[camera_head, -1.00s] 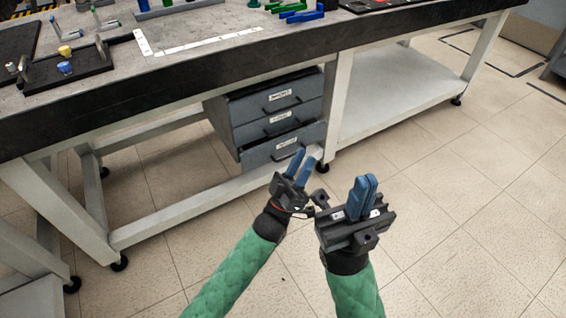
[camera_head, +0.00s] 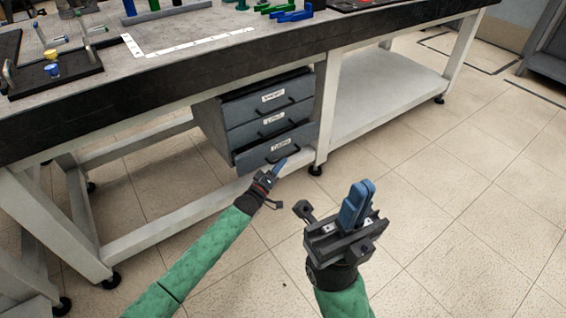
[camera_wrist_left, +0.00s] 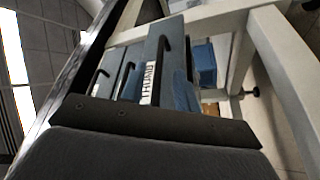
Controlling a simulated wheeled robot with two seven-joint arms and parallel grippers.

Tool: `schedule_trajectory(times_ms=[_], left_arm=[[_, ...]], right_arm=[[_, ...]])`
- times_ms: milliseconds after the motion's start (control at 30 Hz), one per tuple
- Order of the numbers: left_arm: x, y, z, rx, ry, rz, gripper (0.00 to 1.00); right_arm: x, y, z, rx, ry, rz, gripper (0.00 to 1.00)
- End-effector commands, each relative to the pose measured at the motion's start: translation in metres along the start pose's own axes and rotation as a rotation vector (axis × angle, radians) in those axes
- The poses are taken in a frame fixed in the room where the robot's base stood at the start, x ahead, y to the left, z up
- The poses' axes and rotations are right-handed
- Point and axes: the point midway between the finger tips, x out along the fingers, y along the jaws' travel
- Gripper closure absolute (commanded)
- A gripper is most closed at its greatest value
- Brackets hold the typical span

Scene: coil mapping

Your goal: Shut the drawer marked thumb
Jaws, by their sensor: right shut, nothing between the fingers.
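The thumb drawer (camera_head: 252,158) is the bottom of three grey drawers under the bench. It stands out a little further than the two above. Its label reads THUMB in the left wrist view, where its front (camera_wrist_left: 171,38) and dark handle are close. My left gripper (camera_head: 281,165) is just in front of and below the drawer's handle; I cannot tell whether it touches. Its blue fingers (camera_wrist_left: 158,90) show apart in the left wrist view, so it looks open. My right gripper (camera_head: 358,200) is shut and empty, over the floor to the right.
The bench's white leg (camera_head: 325,110) stands right beside the drawers, with a low white shelf (camera_head: 385,95) to its right. The dark bench edge (camera_head: 150,95) overhangs the drawers. The tiled floor in front is clear.

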Motion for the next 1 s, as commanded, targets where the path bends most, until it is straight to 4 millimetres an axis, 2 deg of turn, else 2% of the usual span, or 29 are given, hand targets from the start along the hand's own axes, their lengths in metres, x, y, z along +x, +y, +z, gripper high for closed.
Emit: schedule_trajectory(times_ms=[100,233,567,733,1000], left_arm=[[0.015,-0.001,0.000,0.001,0.000,0.001,0.68],[0.025,0.000,0.000,0.001,0.000,0.000,0.68],[0.028,0.001,0.000,0.001,0.000,0.001,0.68],[0.028,0.001,0.000,0.001,0.000,0.001,0.98],[0.029,0.000,-0.001,0.002,0.000,0.000,1.00]], right_arm=[[-0.006,-0.001,0.001,-0.003,-0.006,-0.006,1.00],[-0.008,-0.001,0.001,-0.004,-0.010,-0.010,1.00],[-0.008,-0.001,0.001,-0.005,-0.014,-0.012,1.00],[-0.008,-0.001,0.001,-0.005,-0.013,-0.012,1.00],[-0.009,-0.001,0.001,-0.005,-0.012,-0.011,1.00]])
